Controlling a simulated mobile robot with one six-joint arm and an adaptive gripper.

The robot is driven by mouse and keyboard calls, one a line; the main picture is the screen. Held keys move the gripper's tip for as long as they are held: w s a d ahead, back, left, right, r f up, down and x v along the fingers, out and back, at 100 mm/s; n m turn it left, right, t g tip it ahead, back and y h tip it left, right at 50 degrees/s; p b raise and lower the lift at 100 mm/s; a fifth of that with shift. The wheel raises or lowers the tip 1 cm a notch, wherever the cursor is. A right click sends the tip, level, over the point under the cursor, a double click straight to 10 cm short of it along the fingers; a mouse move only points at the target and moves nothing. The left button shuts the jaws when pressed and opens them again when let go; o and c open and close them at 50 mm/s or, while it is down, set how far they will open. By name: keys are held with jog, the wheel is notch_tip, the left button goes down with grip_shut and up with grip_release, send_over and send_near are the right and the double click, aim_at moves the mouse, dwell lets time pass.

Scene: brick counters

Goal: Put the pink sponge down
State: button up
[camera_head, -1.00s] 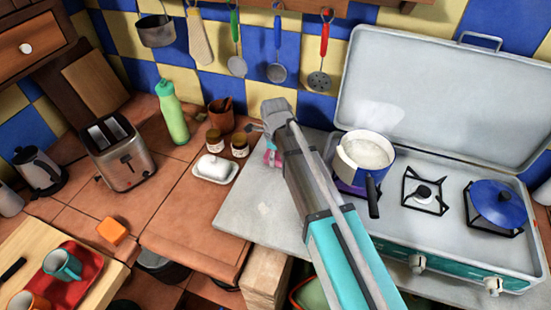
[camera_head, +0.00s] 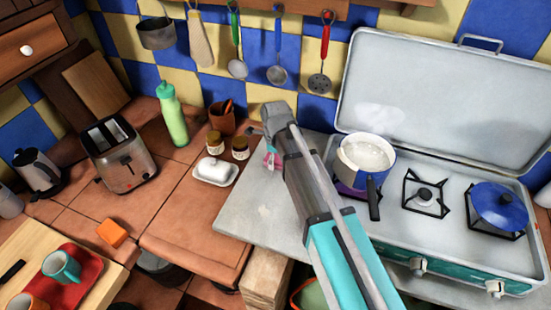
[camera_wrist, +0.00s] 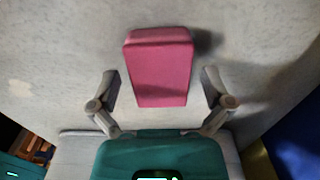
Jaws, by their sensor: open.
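The pink sponge (camera_wrist: 158,68) lies on the grey counter slab (camera_wrist: 60,60) in the wrist view, between and a little ahead of my gripper's fingers. My gripper (camera_wrist: 160,88) is open, with a gap on each side of the sponge. In the head view a small part of the sponge (camera_head: 271,157) shows beside my arm on the grey slab, left of the stove. My arm hides most of the gripper and the sponge there.
A white butter dish (camera_head: 215,171) and two jars (camera_head: 240,147) stand just left of the slab. The slab's front left is clear.

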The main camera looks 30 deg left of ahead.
jog(key=shift+r, duration=0.1)
notch_tip(320, 180, up, 12)
jog(key=p, duration=1.2)
jog(key=shift+r, duration=0.15)
dwell(0.9)
notch_tip(320, 180, up, 9)
jog(key=p, duration=1)
send_over(276, 158)
jog(key=shift+a, duration=0.1)
jog(key=shift+r, duration=0.15)
jog(key=shift+r, duration=0.35)
jog(key=shift+s+f, duration=0.1)
jog(key=shift+s, duration=0.55)
